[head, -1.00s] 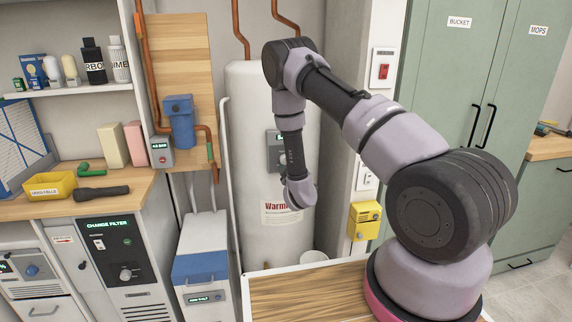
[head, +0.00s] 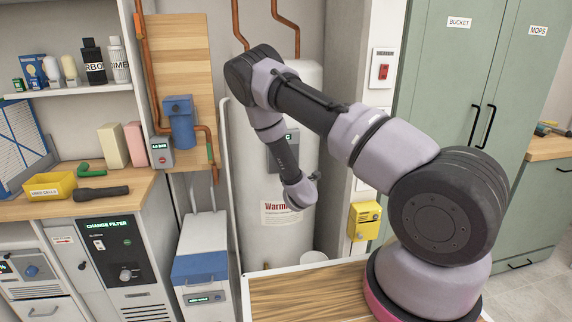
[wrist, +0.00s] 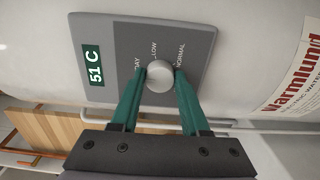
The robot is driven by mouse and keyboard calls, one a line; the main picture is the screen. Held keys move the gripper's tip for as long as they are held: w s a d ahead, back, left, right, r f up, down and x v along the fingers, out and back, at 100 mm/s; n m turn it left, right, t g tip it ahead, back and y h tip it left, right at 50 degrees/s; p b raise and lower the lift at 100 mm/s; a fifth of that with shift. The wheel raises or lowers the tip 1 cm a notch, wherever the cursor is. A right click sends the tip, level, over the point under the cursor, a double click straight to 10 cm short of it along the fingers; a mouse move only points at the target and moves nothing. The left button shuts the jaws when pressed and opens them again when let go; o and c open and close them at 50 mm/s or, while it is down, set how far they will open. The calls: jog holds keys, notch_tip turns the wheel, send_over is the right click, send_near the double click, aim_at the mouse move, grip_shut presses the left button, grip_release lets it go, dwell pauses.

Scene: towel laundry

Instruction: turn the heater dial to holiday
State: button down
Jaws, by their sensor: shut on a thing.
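The heater dial (wrist: 159,82) is a pale round knob on a grey control panel (wrist: 190,38). Printed words around it read LOW, NORMAL and a partly covered one ending in "AY". A display (wrist: 93,66) on the panel reads 51 C. My gripper (wrist: 160,73) has its two green fingers shut on the dial, one on each side. I cannot make out a pointer mark on the knob. In the head view the panel (head: 275,155) on the white water heater (head: 250,215) is partly covered by my arm, and the fingers and dial are hidden.
A copper pipe and wooden board (head: 182,60) are left of the heater. A yellow box (head: 364,221) and a red switch (head: 383,72) are on the wall to the right. A wooden top (head: 300,295) is in front.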

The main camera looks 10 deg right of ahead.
dwell(0.4)
jog(key=shift+c, duration=2)
grip_release()
jog(key=s, duration=1.1)
jog(key=shift+w, duration=0.1)
